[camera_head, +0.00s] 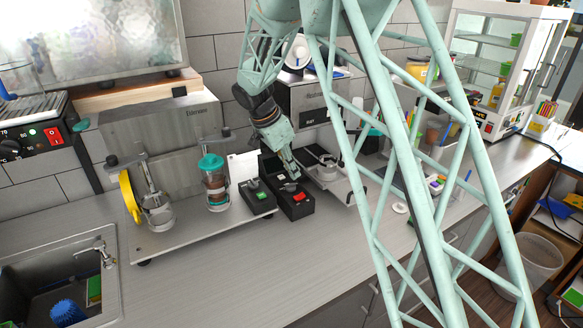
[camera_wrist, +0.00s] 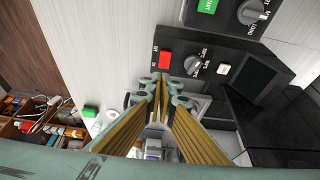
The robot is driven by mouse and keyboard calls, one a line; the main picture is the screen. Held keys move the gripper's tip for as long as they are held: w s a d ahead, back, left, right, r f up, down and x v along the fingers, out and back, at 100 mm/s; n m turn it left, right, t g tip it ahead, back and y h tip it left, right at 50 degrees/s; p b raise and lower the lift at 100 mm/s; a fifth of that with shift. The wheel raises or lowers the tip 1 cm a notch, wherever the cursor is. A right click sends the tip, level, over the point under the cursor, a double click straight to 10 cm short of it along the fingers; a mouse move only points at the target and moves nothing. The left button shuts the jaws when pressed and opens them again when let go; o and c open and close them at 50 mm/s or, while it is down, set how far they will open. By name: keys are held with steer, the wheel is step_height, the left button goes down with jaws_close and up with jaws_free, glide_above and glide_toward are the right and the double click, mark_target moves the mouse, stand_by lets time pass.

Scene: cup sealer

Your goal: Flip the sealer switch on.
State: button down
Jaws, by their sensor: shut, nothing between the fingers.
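The sealer's black control box (camera_head: 296,209) sits on the counter, with a red switch (camera_head: 299,197) on its top. In the wrist view the red switch (camera_wrist: 165,60) lies just beyond my fingertips, beside a black dial (camera_wrist: 193,65), a white button (camera_wrist: 223,69) and a dark screen (camera_wrist: 254,78). My gripper (camera_head: 293,174) points down over the box, close to the red switch. In the wrist view its fingers (camera_wrist: 161,84) are together and hold nothing. I cannot tell whether they touch the switch. The switch's tilt is too small to read.
A second black box with a green START button (camera_head: 262,196) stands left of the sealer box. Left of it are a teal-lidded cup (camera_head: 213,185) and a metal machine (camera_head: 155,205). A sink (camera_head: 60,280) is front left. The counter in front is clear.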

mark_target(302, 197)
steer(key=shift+p+x, duration=0.7)
steer(key=shift+x, duration=4.35)
